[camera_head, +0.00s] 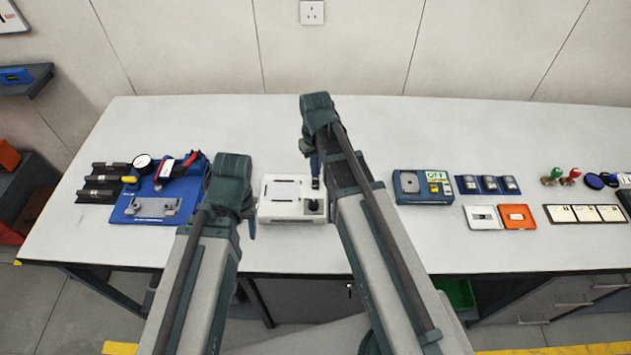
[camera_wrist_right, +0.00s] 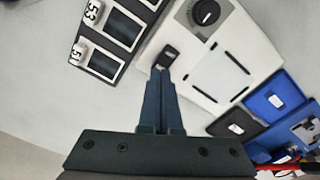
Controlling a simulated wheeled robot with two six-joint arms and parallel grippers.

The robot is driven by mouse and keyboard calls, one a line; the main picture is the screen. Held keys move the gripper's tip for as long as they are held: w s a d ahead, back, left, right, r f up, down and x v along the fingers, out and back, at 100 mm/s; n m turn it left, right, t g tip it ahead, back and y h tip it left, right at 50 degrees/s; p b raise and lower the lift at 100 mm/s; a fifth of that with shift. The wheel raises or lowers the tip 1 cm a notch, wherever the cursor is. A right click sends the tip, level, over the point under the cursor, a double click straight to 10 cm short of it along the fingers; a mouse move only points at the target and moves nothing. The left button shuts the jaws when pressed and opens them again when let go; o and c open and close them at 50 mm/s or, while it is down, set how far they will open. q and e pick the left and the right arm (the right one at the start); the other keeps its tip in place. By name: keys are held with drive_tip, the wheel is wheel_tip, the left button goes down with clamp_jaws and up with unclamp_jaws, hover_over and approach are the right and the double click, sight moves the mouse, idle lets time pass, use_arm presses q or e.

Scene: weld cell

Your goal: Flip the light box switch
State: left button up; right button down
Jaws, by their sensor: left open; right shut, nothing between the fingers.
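The white light box (camera_head: 275,210) sits on the bench between my two arms. In the right wrist view the light box (camera_wrist_right: 190,82) shows a pale panel, a round dark knob (camera_wrist_right: 205,12) and a small black rocker switch (camera_wrist_right: 168,54) near its edge. My right gripper (camera_wrist_right: 158,76) is shut and empty, its fingertips just short of the switch; whether they touch it I cannot tell. In the head view the right gripper (camera_head: 316,180) points down over the box's right side. My left gripper (camera_head: 251,228) is open at the box's left side, its fingers mostly hidden.
A blue fixture board (camera_head: 125,211) with a gauge and clamps lies to the left. A blue meter box (camera_head: 410,188) stands right of my right arm, with a white tile (camera_head: 482,224) and an orange tile (camera_head: 525,224) beyond. The bench behind the box is clear.

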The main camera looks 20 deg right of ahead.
sight(316, 179)
use_arm(q)
drive_tip(key=shift+f+b, duration=0.9)
use_arm(e)
drive_tip(key=shift+f, duration=0.85)
use_arm(q)
drive_tip(key=shift+r, duration=0.1)
use_arm(e)
wheel_tip(316, 179, up, 7)
drive_tip(key=p, duration=0.7)
use_arm(q)
wheel_tip(316, 179, up, 7)
